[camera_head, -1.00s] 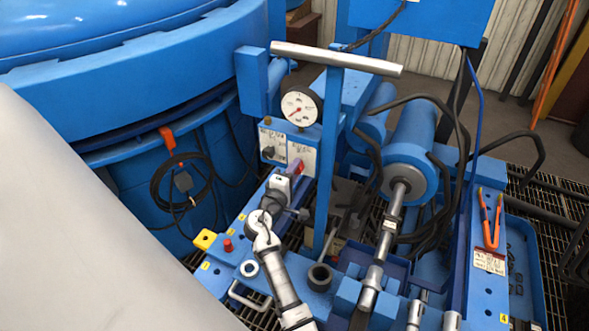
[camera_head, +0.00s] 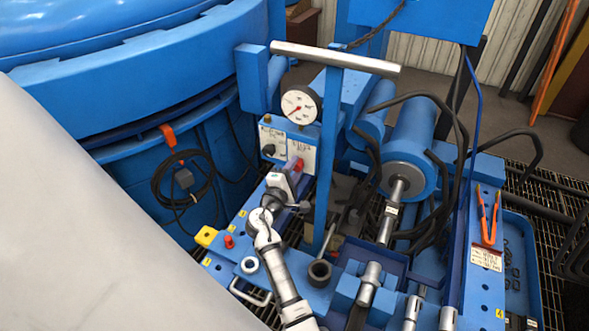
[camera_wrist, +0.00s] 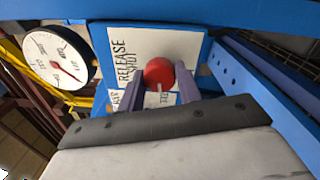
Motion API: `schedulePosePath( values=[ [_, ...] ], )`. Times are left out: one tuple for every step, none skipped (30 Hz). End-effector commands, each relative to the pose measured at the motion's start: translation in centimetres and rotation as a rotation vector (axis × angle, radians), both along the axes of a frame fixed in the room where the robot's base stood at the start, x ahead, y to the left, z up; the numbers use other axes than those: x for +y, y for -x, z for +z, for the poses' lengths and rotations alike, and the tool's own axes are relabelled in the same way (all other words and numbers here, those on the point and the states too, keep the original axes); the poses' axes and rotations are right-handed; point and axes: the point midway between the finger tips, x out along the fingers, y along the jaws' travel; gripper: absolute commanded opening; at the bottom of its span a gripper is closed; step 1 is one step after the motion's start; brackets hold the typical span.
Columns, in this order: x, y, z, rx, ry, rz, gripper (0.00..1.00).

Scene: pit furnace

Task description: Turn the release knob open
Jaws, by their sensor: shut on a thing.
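The release knob (camera_wrist: 158,72) is a round red knob in front of a white label reading "RELEASE" in the wrist view. It also shows as a small red spot in the head view (camera_head: 299,165), on the front of the blue gauge block. My gripper (camera_wrist: 160,84) has its two grey fingers on either side of the knob and is shut on it. In the head view my gripper (camera_head: 291,178) reaches up to the panel from below. Part of the label's text is hidden behind the knob and fingers.
A pressure gauge (camera_head: 300,105) sits above the panel, with a black knob (camera_head: 268,150) to the left. A blue T-handled post (camera_head: 329,150) stands close on the right. A red button (camera_head: 229,242) and a yellow block (camera_head: 206,238) are at lower left.

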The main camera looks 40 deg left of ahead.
Motion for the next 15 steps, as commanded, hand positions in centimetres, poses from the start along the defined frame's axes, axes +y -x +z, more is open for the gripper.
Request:
schedulePosePath(
  values=[
    [0.15,0.1,0.05,-0.002,0.0,0.005,0.11],
    [0.15,0.1,0.05,-0.002,-0.001,0.005,0.37],
    [0.14,0.1,0.05,-0.002,-0.001,0.005,0.42],
    [0.13,0.09,0.05,-0.001,-0.001,0.004,0.46],
    [0.12,0.08,0.04,-0.001,-0.001,0.003,0.5],
    [0.11,0.07,0.04,-0.001,-0.001,0.003,0.55],
    [0.1,0.07,0.04,-0.001,-0.001,0.003,0.56],
    [0.09,0.06,0.03,0.0,-0.001,0.002,0.56],
    [0.08,0.05,0.03,0.0,-0.001,0.002,0.56],
    [0.07,0.05,0.03,0.0,-0.001,0.002,0.56],
    [0.06,0.05,0.02,0.0,-0.001,0.002,0.56],
    [0.06,0.04,0.02,0.0,-0.001,0.002,0.56],
    [0.05,0.03,0.01,0.0,-0.001,0.001,0.56],
    [0.04,0.05,0.0,0.0,-0.001,0.001,0.56],
    [0.03,0.13,-0.02,0.0,-0.001,0.001,0.56]
  ],
)
